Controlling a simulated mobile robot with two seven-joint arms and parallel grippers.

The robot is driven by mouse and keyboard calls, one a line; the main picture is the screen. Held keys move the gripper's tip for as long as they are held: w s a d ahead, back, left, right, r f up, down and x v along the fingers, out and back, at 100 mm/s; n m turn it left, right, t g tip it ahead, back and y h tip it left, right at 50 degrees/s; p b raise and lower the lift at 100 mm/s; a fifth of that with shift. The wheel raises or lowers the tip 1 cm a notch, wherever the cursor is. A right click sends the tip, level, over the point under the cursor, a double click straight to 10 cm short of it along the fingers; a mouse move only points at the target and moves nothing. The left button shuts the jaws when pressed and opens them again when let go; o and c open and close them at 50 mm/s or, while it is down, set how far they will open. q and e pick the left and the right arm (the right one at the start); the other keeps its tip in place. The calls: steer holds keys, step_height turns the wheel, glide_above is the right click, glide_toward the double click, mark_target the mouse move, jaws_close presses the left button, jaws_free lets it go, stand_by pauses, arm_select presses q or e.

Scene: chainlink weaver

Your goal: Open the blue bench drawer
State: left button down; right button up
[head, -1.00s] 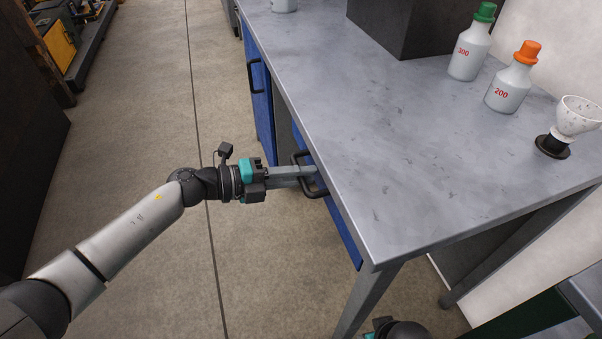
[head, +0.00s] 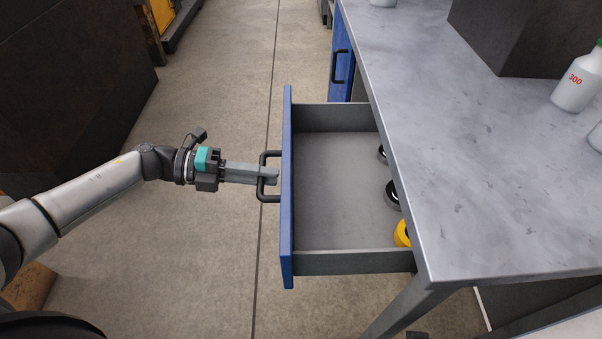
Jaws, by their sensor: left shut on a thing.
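The blue bench drawer (head: 287,215) is pulled well out from under the grey bench top (head: 455,150). Its grey floor shows, with two black rings and a yellow roll (head: 402,234) at the bench side, partly hidden by the top. My left gripper (head: 270,175) is shut on the black drawer handle (head: 268,197) on the drawer's front. My right gripper is not clearly in view.
A blue cupboard door (head: 341,58) with a black handle is farther along the bench. A dark box (head: 510,35) and a bottle marked 300 (head: 574,84) stand on the bench top. The concrete floor (head: 190,250) left of the drawer is clear.

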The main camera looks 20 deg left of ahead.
arm_select(q)
steer(key=v, duration=0.3)
steer(key=f+v, duration=0.1)
steer(key=v, duration=0.1)
steer(key=shift+s+a+b, duration=0.15)
steer(key=shift+a+b, duration=0.2)
steer(key=shift+a, duration=0.15)
arm_select(e)
steer(key=shift+w+r, duration=0.15)
steer(key=shift+r, duration=0.8)
arm_select(q)
steer(key=c, duration=0.9)
jaws_free()
steer(key=shift+o, duration=0.2)
arm_select(e)
steer(key=shift+f, duration=0.15)
